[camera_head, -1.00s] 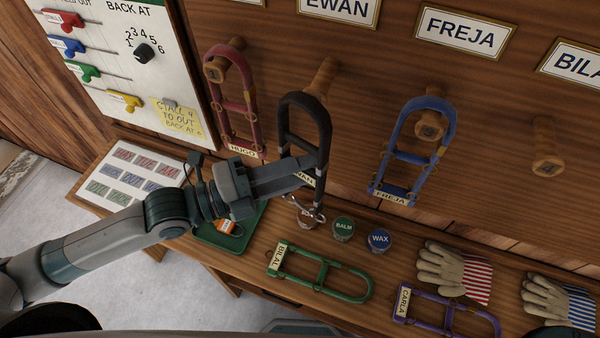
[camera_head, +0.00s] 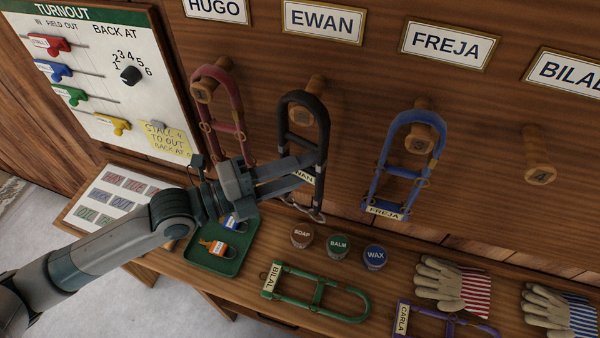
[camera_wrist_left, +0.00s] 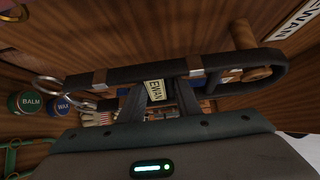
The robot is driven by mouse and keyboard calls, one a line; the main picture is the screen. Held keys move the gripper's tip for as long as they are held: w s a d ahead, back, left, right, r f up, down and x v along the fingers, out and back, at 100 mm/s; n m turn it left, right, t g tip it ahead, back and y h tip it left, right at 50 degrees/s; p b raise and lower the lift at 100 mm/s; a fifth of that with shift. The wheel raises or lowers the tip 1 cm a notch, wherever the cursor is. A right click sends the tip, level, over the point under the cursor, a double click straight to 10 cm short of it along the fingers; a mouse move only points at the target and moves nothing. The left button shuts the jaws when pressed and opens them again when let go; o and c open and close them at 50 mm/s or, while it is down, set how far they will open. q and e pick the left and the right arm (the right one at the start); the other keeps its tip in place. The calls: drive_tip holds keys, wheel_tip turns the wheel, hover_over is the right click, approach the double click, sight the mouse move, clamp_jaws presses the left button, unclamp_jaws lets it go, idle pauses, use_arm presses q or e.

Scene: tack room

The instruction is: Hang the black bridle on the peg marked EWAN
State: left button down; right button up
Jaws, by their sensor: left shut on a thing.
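The black bridle (camera_head: 323,130) hangs upright below the EWAN plate (camera_head: 323,22), its name tag reading EWAN in the left wrist view (camera_wrist_left: 154,89). My left gripper (camera_head: 308,166) is shut on the bridle's lower part from the left. The bridle's top loop crosses the wooden EWAN peg (camera_head: 317,84). The peg's end shows inside the loop, also in the left wrist view (camera_wrist_left: 257,74). I cannot tell whether the loop rests on the peg. My right gripper is not in view.
A red bridle (camera_head: 233,97) hangs at left and a blue bridle (camera_head: 437,125) at right on neighbouring pegs. The BILAL peg (camera_head: 540,172) is bare. Below are tins (camera_head: 338,247), a green bridle (camera_head: 318,290), gloves (camera_head: 452,287) and a green tray (camera_head: 200,258).

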use_arm(q)
drive_tip(key=shift+w+d+f+b, duration=0.15)
drive_tip(key=shift+w+b, duration=0.25)
drive_tip(key=shift+w, duration=0.15)
drive_tip(key=shift+w+d+f+b, duration=0.15)
drive_tip(key=shift+w+d+b, duration=0.05)
drive_tip(key=shift+w+b, duration=0.3)
drive_tip(key=shift+w+d+f+b, duration=0.15)
drive_tip(key=shift+w+b, duration=0.2)
drive_tip(key=shift+w, duration=0.2)
drive_tip(key=c, duration=1.2)
unclamp_jaws()
drive_tip(key=shift+f, duration=0.1)
drive_tip(key=shift+a, duration=0.15)
